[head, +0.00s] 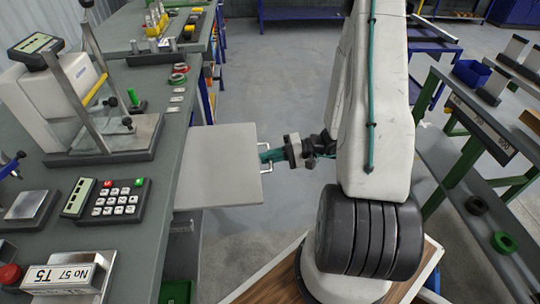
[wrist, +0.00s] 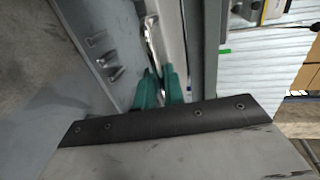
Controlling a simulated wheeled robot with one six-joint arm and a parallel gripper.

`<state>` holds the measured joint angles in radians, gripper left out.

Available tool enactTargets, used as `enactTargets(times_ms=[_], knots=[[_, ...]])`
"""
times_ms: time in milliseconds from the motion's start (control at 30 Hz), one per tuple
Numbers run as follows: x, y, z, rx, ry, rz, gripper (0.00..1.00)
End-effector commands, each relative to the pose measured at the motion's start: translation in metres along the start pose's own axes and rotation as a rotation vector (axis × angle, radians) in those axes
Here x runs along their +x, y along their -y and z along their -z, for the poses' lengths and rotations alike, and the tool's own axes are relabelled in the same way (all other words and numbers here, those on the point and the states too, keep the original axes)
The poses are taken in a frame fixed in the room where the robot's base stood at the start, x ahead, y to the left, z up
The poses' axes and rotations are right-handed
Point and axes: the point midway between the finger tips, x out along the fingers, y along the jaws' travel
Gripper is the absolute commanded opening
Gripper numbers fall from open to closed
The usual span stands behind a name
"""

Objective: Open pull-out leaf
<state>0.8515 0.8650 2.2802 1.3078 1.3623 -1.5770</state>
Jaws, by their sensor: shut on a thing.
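The pull-out leaf (head: 222,165) is a flat grey panel that sticks out from the right side of the long grey worktable (head: 165,215). A bright metal handle (head: 267,162) is on the leaf's outer edge. My gripper (head: 268,156) reaches it from the right, and its teal fingers are shut on the handle. In the wrist view the teal fingers (wrist: 160,90) meet at the lower end of the shiny handle bar (wrist: 151,40). The fingertips' exact grip is partly hidden.
A balance with a glass shield (head: 95,100), a keypad (head: 107,198) and a sign block (head: 65,275) stand on the worktable. A green-legged rack (head: 470,150) is at right. Grey floor (head: 275,85) lies open beyond the leaf.

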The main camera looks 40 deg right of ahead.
Motion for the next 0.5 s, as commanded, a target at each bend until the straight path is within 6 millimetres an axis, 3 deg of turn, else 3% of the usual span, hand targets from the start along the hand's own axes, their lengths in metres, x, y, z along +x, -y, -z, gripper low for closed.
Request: enactTargets(times_ms=[167,200,267,500], knots=[[0.0006,-0.0002,-0.0009,0.001,0.003,0.000,0.00],[0.0006,-0.0002,-0.0009,0.001,0.003,0.000,0.16],[0.0006,-0.0002,-0.0008,0.001,0.003,0.000,0.28],[-0.0006,-0.0003,-0.0001,0.001,0.000,0.000,0.28]])
